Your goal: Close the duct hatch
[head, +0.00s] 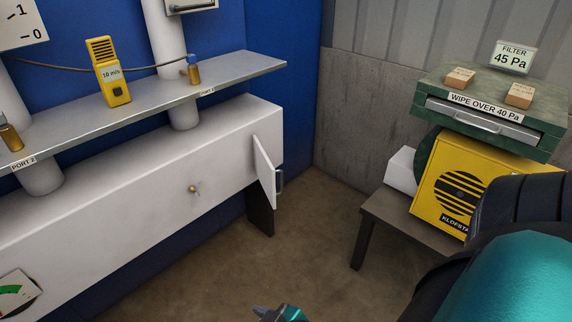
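The duct hatch (265,171) is a white panel near the right end of the long white duct (130,180). It stands swung out from the duct's front face, with a grey handle (280,181) on its far side. A gripper tip, apparently my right gripper (268,313), shows at the bottom edge, below and apart from the hatch. Most of it is cut off, so I cannot tell whether it is open. My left gripper is out of view.
A brass knob (192,188) sits on the duct front. A grey shelf (235,72) above carries a yellow meter (112,75). At right, a dark table (385,215) holds a yellow fan box (450,180) under a green drawer unit (490,100). The brown floor between is clear.

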